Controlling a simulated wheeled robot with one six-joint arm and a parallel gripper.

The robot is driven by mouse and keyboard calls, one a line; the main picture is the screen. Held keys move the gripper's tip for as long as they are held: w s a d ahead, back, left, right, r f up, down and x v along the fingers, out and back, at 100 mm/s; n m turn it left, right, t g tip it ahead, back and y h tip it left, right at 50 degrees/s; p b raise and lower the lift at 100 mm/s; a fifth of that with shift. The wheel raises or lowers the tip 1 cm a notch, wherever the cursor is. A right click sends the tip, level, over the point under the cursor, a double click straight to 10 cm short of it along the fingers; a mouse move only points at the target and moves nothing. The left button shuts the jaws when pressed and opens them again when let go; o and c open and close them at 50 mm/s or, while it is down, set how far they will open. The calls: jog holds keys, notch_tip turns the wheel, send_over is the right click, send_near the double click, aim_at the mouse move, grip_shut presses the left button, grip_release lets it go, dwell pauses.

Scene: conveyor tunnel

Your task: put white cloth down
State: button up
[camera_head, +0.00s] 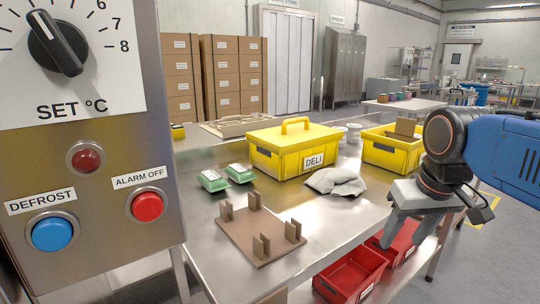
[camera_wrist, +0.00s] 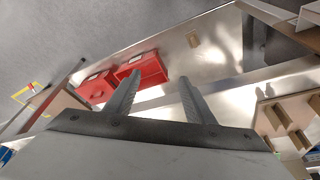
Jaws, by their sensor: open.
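The white cloth (camera_head: 335,181) lies crumpled on the metal table, just in front of the yellow DELI box. It looks greyish white and nothing is holding it. My gripper (camera_head: 402,238) is open and empty, right of the cloth and near the table's right edge, with its fingers pointing down. In the wrist view my gripper (camera_wrist: 160,80) shows two fingers spread apart with nothing between them. I cannot make out the cloth in the wrist view.
The yellow DELI box (camera_head: 290,150) is closed. An open yellow bin (camera_head: 378,154) stands to its right. A brown board with upright pegs (camera_head: 245,240) and green-white packs (camera_head: 213,181) lie left. Red bins (camera_head: 349,276) sit below the table. A control panel (camera_head: 95,150) fills the left.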

jog(key=s+d+f+t, duration=0.1)
jog(key=s+f, duration=0.7)
jog(key=f, duration=0.5)
jog(key=shift+s+m, duration=0.3)
